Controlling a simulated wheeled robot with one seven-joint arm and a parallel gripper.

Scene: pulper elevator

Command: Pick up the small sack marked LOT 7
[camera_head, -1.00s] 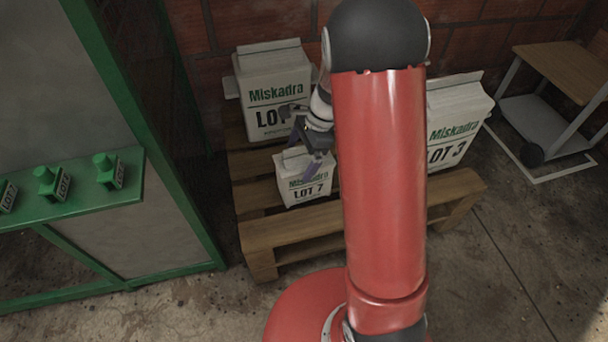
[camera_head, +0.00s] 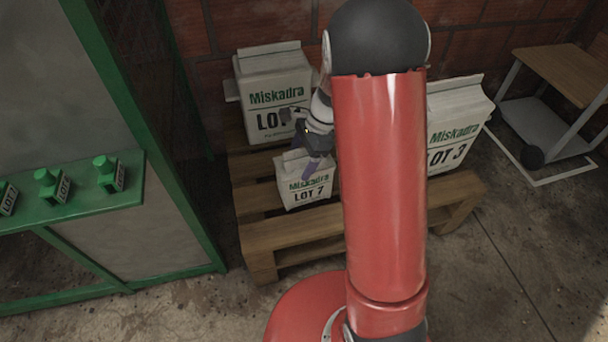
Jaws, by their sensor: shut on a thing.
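The small white sack marked LOT 7 (camera_head: 306,192) is at the front of the wooden pallet (camera_head: 290,232), its label facing me. My gripper (camera_head: 312,170) is at the sack's top, pointing down, with a purplish finger showing against its upper front. The jaws are shut on the sack. The sack looks upright, slightly tilted; whether its base touches the pallet slats I cannot tell. My red arm hides the space just right of the sack.
A larger sack (camera_head: 270,92), its lot number partly hidden by my gripper, stands behind on the pallet. A LOT 3 sack (camera_head: 452,130) stands to the right. A green frame with a shelf (camera_head: 85,205) is at left. A wheeled cart (camera_head: 545,110) stands far right.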

